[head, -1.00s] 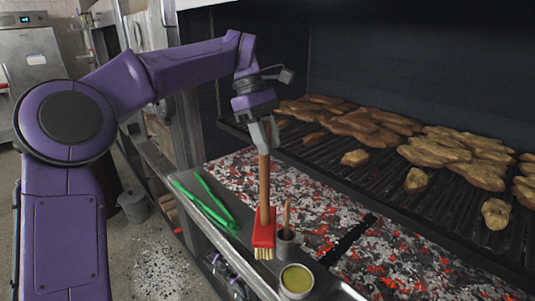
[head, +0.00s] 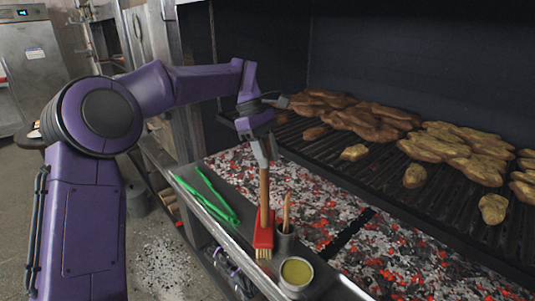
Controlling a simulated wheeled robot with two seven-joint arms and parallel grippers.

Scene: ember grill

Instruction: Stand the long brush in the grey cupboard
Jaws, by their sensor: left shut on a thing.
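The long brush has a wooden handle, a red head (head: 264,235) and pale bristles pointing down. It is nearly upright at the narrow metal ledge in front of the grill. My left gripper (head: 263,157) is shut on the upper part of its handle, above the head. I cannot tell whether the bristles touch the ledge. A grey metal cabinet (head: 35,75) with a small display stands at the far left, its door shut. I cannot tell whether it is the grey cupboard. My right gripper is not in view.
Close right of the brush stands a grey cup (head: 285,240) holding a wooden-handled tool. A tin of yellowish sauce (head: 296,273) is in front. Green tongs (head: 208,197) lie on the ledge to the left. Hot coals (head: 330,215) and a grill grate with meat lie beyond.

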